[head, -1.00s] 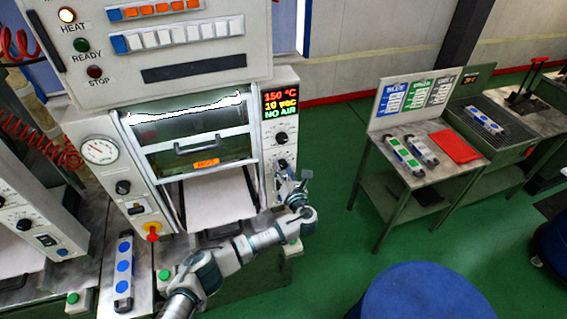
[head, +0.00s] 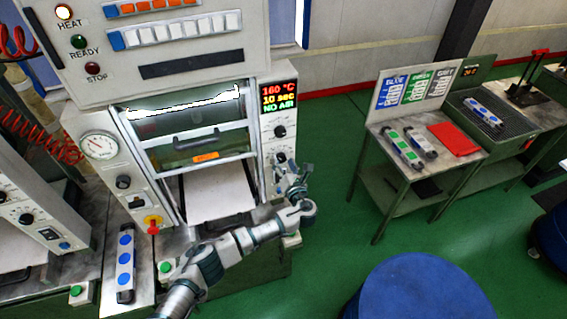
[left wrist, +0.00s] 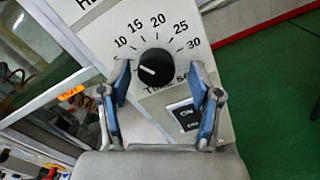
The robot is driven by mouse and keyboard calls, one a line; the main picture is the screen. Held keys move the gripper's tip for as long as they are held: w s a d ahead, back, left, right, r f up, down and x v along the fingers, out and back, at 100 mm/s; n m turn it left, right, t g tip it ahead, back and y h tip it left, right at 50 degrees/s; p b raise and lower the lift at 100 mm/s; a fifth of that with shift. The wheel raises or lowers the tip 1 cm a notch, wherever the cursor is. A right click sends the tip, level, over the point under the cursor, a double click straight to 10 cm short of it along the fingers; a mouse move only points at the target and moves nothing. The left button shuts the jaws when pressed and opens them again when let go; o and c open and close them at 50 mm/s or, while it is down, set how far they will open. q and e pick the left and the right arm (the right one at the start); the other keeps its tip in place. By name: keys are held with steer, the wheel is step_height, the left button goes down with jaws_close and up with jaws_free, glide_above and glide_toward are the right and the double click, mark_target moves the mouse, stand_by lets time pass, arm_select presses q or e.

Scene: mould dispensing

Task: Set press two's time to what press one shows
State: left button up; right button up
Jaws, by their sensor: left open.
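The middle press (head: 140,165) has a small display (head: 279,98) that reads 10 sec and NO AIR, with what looks like 160 °C on top. My left gripper (head: 285,172) is at the right column of this press. In the left wrist view the open fingers of my left gripper (left wrist: 165,92) stand on either side of the black time knob (left wrist: 156,68), not visibly closed on it. The knob's white mark points left, below the 10 on the scale. Another press (head: 28,215) is partly in view at the left; its display is out of view. My right gripper is not in view.
An ON switch (left wrist: 186,115) sits below the knob. A second knob (head: 280,131) is above on the column. A side table (head: 400,170) with moulds and a red cloth (head: 455,139) stands at the right. A blue round object (head: 420,290) is in front.

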arm_select(q)
steer(key=v, duration=1.2)
